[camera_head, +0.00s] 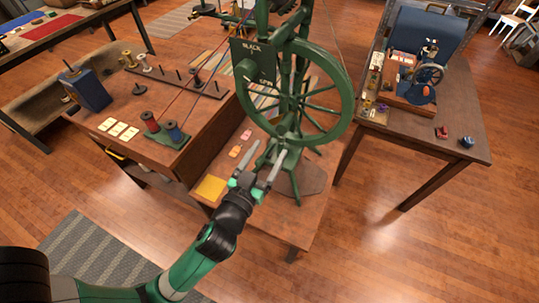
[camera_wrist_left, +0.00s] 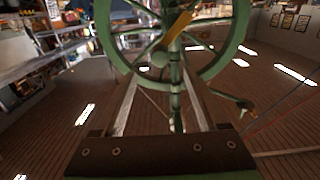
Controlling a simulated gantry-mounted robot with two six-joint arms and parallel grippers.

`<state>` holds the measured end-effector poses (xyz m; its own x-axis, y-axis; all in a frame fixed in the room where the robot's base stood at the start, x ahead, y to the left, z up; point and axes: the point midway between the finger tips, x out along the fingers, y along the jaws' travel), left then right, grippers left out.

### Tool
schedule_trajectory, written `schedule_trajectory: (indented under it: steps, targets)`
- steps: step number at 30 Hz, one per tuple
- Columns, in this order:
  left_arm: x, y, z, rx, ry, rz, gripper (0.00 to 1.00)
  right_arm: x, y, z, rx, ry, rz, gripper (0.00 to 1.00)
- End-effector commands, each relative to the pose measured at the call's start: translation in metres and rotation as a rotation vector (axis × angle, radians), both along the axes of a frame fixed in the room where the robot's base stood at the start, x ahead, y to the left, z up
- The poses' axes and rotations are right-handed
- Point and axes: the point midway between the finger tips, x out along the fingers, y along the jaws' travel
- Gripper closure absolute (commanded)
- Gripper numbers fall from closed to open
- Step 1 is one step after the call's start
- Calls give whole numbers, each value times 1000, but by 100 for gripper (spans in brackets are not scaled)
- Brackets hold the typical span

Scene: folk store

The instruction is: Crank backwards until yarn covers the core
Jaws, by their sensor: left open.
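A green spoked wheel (camera_head: 342,112) stands upright on a green frame in the middle of the head view. A dark sign reading "BLACK" (camera_head: 250,62) is beside it. The wheel's lower part also shows in the wrist view (camera_wrist_left: 243,25). An orange-yellow bar (camera_wrist_left: 180,27) crosses the wheel there. I cannot tell which part is the crank, or see a yarn-covered core.
The wooden table (camera_head: 290,232) under the wheel carries a yellow square (camera_head: 211,188) and small cards. Red and blue spools (camera_head: 172,130) stand on the bench at left. Open floor lies at front right.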

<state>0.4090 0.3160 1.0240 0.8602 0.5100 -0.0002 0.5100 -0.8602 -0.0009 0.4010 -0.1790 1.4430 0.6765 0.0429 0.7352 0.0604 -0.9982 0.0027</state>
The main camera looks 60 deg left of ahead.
Motion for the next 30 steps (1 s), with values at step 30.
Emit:
schedule_trajectory:
  steps: [30]
  targets:
    - [94,55,1,-1,-1,-1,25,0,0,0,0,0,0,50]
